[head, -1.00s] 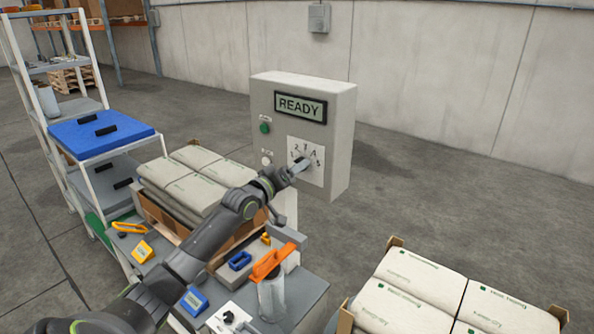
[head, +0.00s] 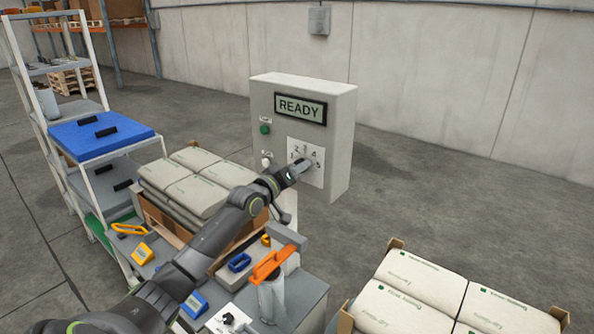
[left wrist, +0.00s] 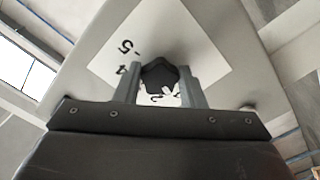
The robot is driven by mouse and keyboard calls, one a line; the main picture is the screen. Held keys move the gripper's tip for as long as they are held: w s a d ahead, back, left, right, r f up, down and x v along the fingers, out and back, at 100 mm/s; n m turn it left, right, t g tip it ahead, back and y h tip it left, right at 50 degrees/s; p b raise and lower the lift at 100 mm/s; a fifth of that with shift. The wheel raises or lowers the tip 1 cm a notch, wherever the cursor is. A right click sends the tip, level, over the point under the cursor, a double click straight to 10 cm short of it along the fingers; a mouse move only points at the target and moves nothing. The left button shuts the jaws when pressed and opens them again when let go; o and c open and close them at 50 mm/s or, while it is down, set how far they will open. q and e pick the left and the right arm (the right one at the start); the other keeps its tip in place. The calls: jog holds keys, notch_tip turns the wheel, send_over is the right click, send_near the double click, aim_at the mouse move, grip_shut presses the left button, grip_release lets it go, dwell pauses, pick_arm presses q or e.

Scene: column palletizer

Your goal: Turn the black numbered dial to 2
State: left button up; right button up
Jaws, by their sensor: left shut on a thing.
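The black dial (left wrist: 160,75) sits on a white plate with numbers (left wrist: 195,40) in the left wrist view. My left gripper (left wrist: 160,88) has its two fingers on either side of the dial and is shut on it. In the head view the numbered plate (head: 318,178) is on the front of a grey control box (head: 338,140), and my left gripper (head: 305,165) is against it, hiding the dial. Numbers 2 and 4 show above the gripper. Where the dial's pointer stands cannot be made out. My right gripper is not in view.
The box's display (head: 300,109) reads READY, with a green button (head: 265,128) and a white button (head: 266,162) left of the plate. Stacked sacks (head: 190,185) stand left of the arm; more sacks (head: 425,290) lie at lower right. An orange-handled tool (head: 272,265) stands below the arm.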

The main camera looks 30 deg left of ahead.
pick_arm(q)
jog(key=shift+a+f+m+b, duration=0.1)
jog(key=shift+f+m+b, duration=0.05)
jog(key=shift+m+b, duration=3.4)
jog(key=shift+m, duration=0.45)
jog(key=o, duration=1)
